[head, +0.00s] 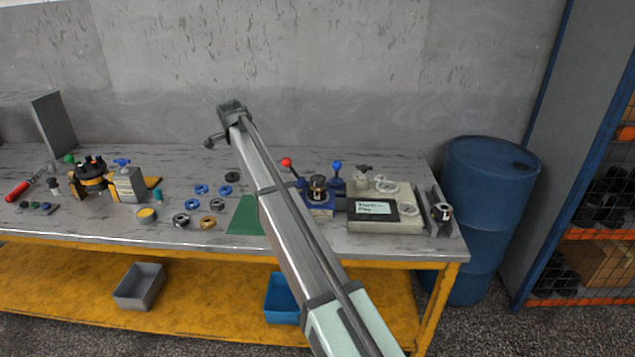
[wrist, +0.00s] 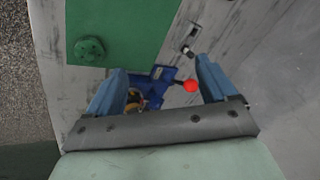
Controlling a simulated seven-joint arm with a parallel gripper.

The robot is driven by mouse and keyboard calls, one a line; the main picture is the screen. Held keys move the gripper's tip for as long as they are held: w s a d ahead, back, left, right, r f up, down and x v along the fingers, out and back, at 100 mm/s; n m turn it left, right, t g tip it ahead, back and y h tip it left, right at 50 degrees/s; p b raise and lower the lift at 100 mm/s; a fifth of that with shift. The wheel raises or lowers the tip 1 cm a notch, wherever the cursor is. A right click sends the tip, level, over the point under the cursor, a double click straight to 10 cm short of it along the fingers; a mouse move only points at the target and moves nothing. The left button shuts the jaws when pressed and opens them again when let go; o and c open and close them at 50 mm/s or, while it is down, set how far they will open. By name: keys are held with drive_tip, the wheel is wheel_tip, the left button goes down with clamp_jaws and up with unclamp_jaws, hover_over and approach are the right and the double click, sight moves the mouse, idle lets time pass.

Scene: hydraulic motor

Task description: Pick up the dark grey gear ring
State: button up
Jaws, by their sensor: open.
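A dark ring-shaped part (head: 233,176), likely the dark grey gear ring, lies on the bench left of my arm in the head view. It is small there, and its teeth cannot be made out. I cannot find it in the wrist view. My gripper (wrist: 160,68) shows in the wrist view with its two blue fingers wide apart and nothing between them. It points down over the bench near a green mat (wrist: 150,25) and a blue fixture (wrist: 150,88). In the head view my arm crosses the bench, and I cannot make out the fingers.
Blue rings (head: 201,189), a steel ring (head: 181,220) and a brass ring (head: 207,222) lie nearby. A green round part (wrist: 89,49) rests on the mat. A red-knobbed lever (wrist: 190,86) stands up at the fixture. A pale block (head: 385,220) stands right. The wall closes the back.

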drive_tip(key=w+d+r+m+g, duration=0.2)
drive_tip(key=w+d+m, duration=0.1)
drive_tip(key=d, duration=0.8)
drive_tip(key=w+d+r+m+g, duration=0.3)
drive_tip(key=d+m, duration=0.1)
drive_tip(key=d, duration=0.8)
hover_over(320, 177)
drive_tip(key=f, duration=0.8)
drive_tip(key=shift+s+a+f, duration=0.2)
drive_tip(key=shift+a+f, duration=0.1)
drive_tip(key=shift+w+d+f, duration=0.1)
drive_tip(key=shift+d+f, duration=0.05)
drive_tip(key=shift+f, duration=1.25)
drive_tip(key=shift+w+d+f, duration=0.1)
drive_tip(key=shift+d+f, duration=0.05)
drive_tip(key=shift+f, duration=1.25)
drive_tip(key=shift+r, duration=0.1)
drive_tip(key=c, duration=1.4)
wheel_tip(320, 177, up, 10)
drive_tip(key=shift+r, duration=0.25)
drive_tip(key=shift+r, duration=0.4)
